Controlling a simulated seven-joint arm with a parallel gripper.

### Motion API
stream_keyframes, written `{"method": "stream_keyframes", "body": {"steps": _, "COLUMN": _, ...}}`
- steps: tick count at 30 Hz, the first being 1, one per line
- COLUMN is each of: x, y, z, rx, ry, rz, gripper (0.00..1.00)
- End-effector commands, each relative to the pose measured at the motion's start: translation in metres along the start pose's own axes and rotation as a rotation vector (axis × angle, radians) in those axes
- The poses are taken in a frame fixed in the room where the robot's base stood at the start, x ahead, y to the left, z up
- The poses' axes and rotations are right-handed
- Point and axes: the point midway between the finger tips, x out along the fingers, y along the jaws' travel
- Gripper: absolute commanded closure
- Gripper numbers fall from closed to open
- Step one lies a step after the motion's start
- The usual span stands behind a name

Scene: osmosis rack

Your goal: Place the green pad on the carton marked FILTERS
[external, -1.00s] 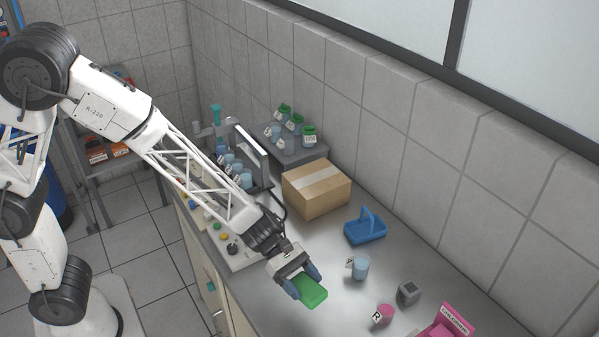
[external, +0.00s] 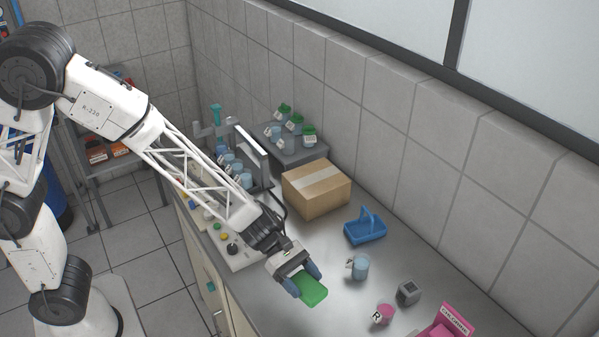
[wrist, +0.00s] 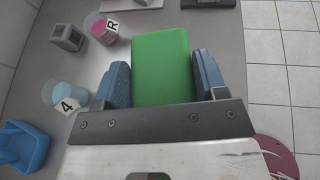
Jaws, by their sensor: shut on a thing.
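The green pad (external: 311,290) is a flat green block between the blue fingers of my gripper (external: 305,285). In the wrist view the pad (wrist: 161,68) lies between both fingers, and my gripper (wrist: 161,85) is shut on it. It is over the front part of the grey bench; I cannot tell how far above the surface. A brown cardboard carton (external: 316,190) with a pale tape strip stands closed at the back of the bench, behind my gripper. No FILTERS marking is readable on the faces in view.
A blue basket (external: 365,228), a blue cup (external: 359,268) tagged 4, a grey cube (external: 408,292), a pink cup (external: 384,314) tagged R and a pink box (external: 446,322) stand to the right. A rack with jars (external: 290,148) stands behind left of the carton. Bench between gripper and carton is clear.

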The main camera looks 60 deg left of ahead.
Motion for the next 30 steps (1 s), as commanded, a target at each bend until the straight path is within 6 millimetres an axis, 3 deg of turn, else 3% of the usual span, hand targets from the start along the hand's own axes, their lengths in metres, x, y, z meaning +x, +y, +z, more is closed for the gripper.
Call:
{"method": "stream_keyframes", "body": {"steps": 8, "x": -0.010, "y": 0.010, "z": -0.002, "rx": -0.002, "ry": -0.002, "rz": 0.009, "gripper": 0.57}}
{"method": "stream_keyframes", "body": {"steps": 14, "x": -0.031, "y": 0.030, "z": -0.005, "rx": -0.008, "ry": -0.007, "rz": 0.026, "gripper": 0.57}}
{"method": "stream_keyframes", "body": {"steps": 30, "x": -0.124, "y": 0.100, "z": -0.025, "rx": -0.028, "ry": -0.017, "rz": 0.089, "gripper": 0.57}}
